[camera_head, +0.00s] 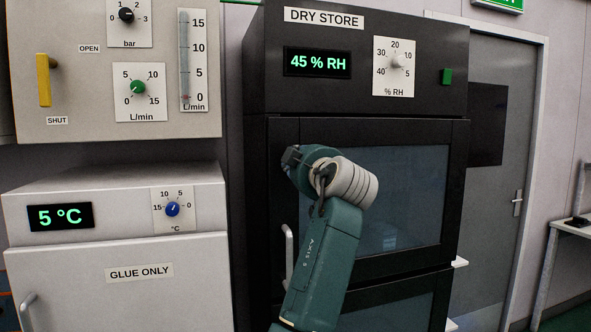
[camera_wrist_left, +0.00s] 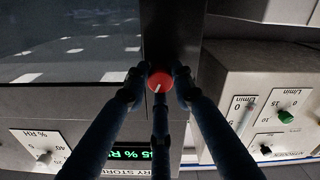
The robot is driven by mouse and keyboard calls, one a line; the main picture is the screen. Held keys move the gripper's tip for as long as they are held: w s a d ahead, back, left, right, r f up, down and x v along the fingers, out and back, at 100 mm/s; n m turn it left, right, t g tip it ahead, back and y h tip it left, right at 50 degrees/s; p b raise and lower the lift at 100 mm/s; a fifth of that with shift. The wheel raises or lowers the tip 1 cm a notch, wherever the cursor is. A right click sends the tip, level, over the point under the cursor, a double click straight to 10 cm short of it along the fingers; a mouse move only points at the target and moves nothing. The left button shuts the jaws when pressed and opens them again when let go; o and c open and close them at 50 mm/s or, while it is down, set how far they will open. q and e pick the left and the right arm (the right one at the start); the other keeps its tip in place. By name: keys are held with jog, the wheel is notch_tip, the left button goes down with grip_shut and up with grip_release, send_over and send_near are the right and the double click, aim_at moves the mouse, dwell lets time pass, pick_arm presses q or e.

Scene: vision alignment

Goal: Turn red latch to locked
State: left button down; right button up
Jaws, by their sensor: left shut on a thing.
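The red latch (camera_wrist_left: 161,79) is a small round knob with a white pointer line, set on a dark upright strip in the left wrist view. Its line points down and slightly left in that view. My left gripper (camera_wrist_left: 158,90) has its dark fingers around the red latch and is shut on it. In the head view, my left arm reaches up in front of the dry store cabinet (camera_head: 460,60). The red latch is hidden there behind my arm. My right gripper is in neither view.
Left of the dry store stands the glue fridge (camera_head: 120,295) with a blue dial (camera_head: 172,209). Above it is a panel (camera_head: 70,20) with a yellow lever (camera_head: 44,80). A grey door (camera_head: 500,130) is at the right.

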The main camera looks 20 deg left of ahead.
aim_at(291, 120)
pick_arm(q)
jog(key=n, duration=0.4)
jog(key=shift+f+n+b, duration=0.2)
jog(key=shift+n+b, duration=0.2)
dwell(0.4)
jog(key=c, duration=1.5)
grip_release()
jog(key=shift+w, duration=0.1)
jog(key=shift+o, duration=0.2)
notch_tip(291, 120, up, 10)
jog(key=shift+w+d+f, duration=0.1)
jog(key=shift+d, duration=0.05)
